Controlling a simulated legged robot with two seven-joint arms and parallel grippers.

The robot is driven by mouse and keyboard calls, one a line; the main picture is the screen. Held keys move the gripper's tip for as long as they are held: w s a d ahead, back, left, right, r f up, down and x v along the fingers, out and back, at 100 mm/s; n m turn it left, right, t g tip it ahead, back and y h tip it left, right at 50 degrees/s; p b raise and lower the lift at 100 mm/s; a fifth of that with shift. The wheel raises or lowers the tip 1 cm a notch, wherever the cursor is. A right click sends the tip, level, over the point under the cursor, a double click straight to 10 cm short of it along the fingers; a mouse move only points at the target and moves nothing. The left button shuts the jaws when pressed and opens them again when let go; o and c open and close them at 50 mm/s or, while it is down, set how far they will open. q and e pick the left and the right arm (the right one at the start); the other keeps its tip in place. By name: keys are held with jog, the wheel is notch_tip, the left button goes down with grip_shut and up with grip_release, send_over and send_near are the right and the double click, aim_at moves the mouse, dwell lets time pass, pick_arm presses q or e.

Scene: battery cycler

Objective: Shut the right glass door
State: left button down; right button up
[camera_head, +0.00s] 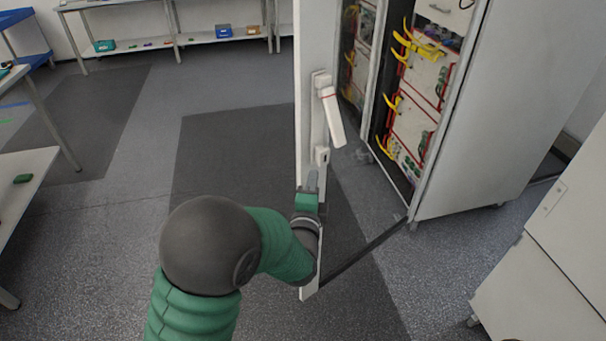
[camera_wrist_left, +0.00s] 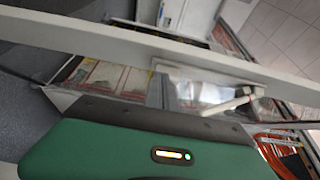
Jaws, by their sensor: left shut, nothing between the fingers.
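The right glass door (camera_head: 306,130) stands open, its white frame seen nearly edge-on in the head view, to the left of the cabinet (camera_head: 500,110). A white handle (camera_head: 332,115) on its frame is swung out at a tilt; it also shows in the left wrist view (camera_wrist_left: 228,106). My left gripper (camera_head: 312,182) is shut and empty at the door frame, below the handle. It looks close against the frame; I cannot tell if it touches. In the left wrist view the white door frame (camera_wrist_left: 150,42) crosses just beyond my green gripper body. My right gripper is not in view.
The open cabinet holds panels with yellow and red cables (camera_head: 410,100). White cabinetry (camera_head: 545,270) stands at the lower right. A table (camera_head: 25,175) is at the left edge, and shelving (camera_head: 190,40) stands along the back wall. The floor left of the door is clear.

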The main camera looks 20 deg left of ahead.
aim_at(304, 161)
pick_arm(q)
jog(key=shift+w+a, duration=0.6)
jog(key=shift+a, duration=0.35)
jog(key=shift+w+a, duration=0.55)
jog(key=shift+a, duration=0.35)
